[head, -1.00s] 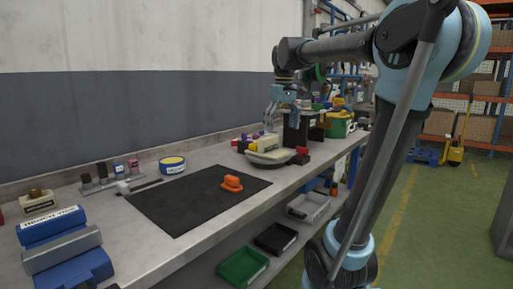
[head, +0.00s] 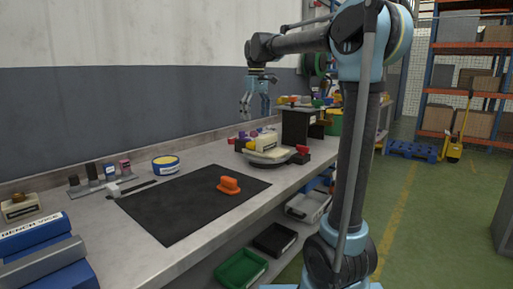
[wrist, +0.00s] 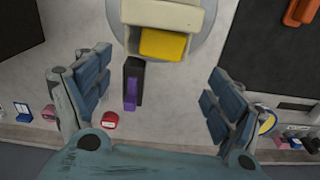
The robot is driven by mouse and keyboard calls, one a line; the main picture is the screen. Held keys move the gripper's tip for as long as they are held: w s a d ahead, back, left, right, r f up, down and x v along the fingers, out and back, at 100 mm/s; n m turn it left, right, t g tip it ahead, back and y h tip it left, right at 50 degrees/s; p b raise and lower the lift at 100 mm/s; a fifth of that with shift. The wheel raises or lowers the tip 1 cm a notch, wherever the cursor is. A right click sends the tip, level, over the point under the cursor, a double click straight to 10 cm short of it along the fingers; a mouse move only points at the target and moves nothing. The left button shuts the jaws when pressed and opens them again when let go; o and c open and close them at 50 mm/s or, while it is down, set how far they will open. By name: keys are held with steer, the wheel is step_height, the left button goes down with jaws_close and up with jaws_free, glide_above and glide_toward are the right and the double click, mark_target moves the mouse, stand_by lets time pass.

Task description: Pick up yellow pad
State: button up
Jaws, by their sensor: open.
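A yellow pad (wrist: 163,44) shows in the wrist view at the top centre, set against a cream block (wrist: 165,12) on a round grey turntable (wrist: 203,38). In the head view the cream block (head: 267,141) stands on the turntable (head: 270,157) on the bench. There the yellow pad is small and hard to make out. My gripper (head: 256,103) is raised above the bench, left of and above the turntable. In the wrist view my gripper (wrist: 157,95) is open and empty, fingers wide apart, with the pad beyond the gap and not touched.
A black piece with a purple part (wrist: 132,85) and a red piece (wrist: 110,121) lie near the turntable. An orange piece (head: 229,186) sits on the black mat (head: 185,215). A dark stand (head: 297,127) rises behind the turntable. A yellow-and-blue tape roll (head: 165,163) lies left.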

step_height(320, 180, down, 11)
steer(key=shift+s, duration=0.15)
stand_by(0.5)
steer(key=shift+c, duration=0.6)
steer(key=c, duration=1)
step_height(320, 180, up, 10)
steer(key=shift+r, duration=0.1)
